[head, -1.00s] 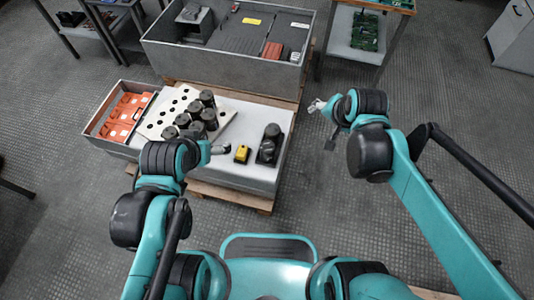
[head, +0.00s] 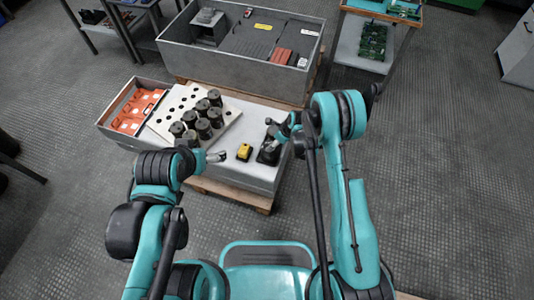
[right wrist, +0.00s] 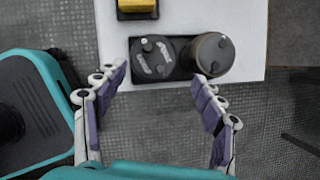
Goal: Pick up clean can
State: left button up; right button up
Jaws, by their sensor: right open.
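Two dark cylindrical cans stand side by side at the right end of the white tabletop, a left can (right wrist: 152,62) and a right can (right wrist: 212,54), with a black base under them. I cannot tell which one is the clean can. They also show in the head view as a partly hidden dark shape (head: 268,154). My right gripper (right wrist: 163,86) is open and empty, its purple-padded fingers spread just short of the cans; in the head view (head: 284,131) it is beside them. My left gripper (head: 214,157) hangs over the table's left front, its jaws too small to read.
A yellow block (head: 244,152) sits left of the cans, on the white tabletop (head: 233,171). Several dark cans (head: 203,127) stand on a perforated plate (head: 172,109). An orange-lined tray (head: 133,108) is at the left and a grey bin (head: 240,60) behind.

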jog(key=shift+m, duration=0.4)
jog(key=f, duration=0.2)
jog(key=a+f+b, duration=0.1)
jog(key=f, duration=0.1)
jog(key=shift+s+a+f, duration=0.1)
jog(key=shift+a+f, duration=0.05)
jog(key=shift+f, duration=0.1)
jog(key=b+x, duration=0.3)
jog(key=x, duration=0.2)
jog(key=shift+f, duration=0.25)
jog(key=shift+r, duration=0.1)
jog(key=c, duration=1.4)
jog(key=shift+r+p, duration=0.5)
jog(key=shift+r, duration=0.05)
jog(key=r+p, duration=0.1)
jog(key=r, duration=0.1)
jog(key=r+p, duration=0.1)
jog(key=shift+s+d+r, duration=0.2)
jog(key=shift+r, duration=0.2)
jog(key=shift+s+d+r+b, duration=0.25)
jog(key=shift+s+d+r, duration=0.75)
jog(key=shift+s+d, duration=0.3)
jog(key=shift+s+d+r+b, duration=0.3)
jog(key=shift+s+d+r, duration=0.8)
jog(key=shift+s, duration=0.4)
jog(key=shift+s+d+r+b, duration=0.25)
jog(key=shift+s+d+r, duration=0.7)
jog(key=shift+s+d, duration=0.35)
